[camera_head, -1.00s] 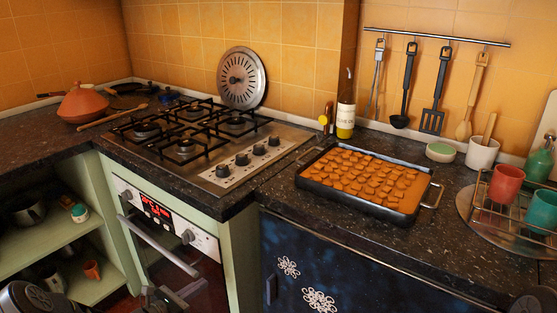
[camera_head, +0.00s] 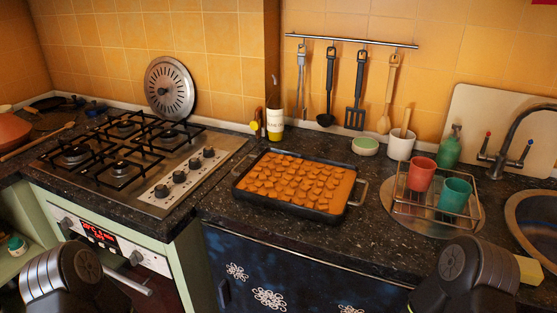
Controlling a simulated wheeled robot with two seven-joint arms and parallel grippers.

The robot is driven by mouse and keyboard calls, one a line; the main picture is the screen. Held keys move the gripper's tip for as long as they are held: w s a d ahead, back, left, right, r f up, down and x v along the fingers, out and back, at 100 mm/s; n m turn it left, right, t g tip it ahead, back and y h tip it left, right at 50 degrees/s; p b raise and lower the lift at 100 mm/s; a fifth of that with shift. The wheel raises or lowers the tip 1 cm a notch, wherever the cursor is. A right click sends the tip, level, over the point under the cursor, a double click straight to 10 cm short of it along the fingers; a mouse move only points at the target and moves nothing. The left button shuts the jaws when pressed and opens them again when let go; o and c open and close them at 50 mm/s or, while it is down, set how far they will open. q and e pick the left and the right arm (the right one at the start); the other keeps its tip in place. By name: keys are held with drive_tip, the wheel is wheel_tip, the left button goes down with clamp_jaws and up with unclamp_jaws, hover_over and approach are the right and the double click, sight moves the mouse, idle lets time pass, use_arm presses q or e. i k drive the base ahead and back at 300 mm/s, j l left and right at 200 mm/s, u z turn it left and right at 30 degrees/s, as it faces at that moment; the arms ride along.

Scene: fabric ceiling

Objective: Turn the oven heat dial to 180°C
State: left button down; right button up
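The oven front panel (camera_head: 155,262) is white, below the counter at the lower left. It has a red-lit display (camera_head: 98,235), whose digits are too small to read surely. A round knob (camera_head: 136,257) sits right of the display and another knob (camera_head: 67,222) sits left of it. I cannot read either knob's setting or tell which one is the heat dial. The oven handle is partly hidden behind my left arm. My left arm shows at the bottom left, and my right arm at the bottom right. I see neither gripper's fingertips.
A gas hob (camera_head: 125,150) lies above the oven, with its own row of knobs (camera_head: 180,175). A black baking tray (camera_head: 290,208) of orange food stands right of it. A wire rack (camera_head: 440,203) with two cups stands further right, near the sink (camera_head: 535,225).

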sight(135, 258)
drive_tip(key=u, duration=1.3)
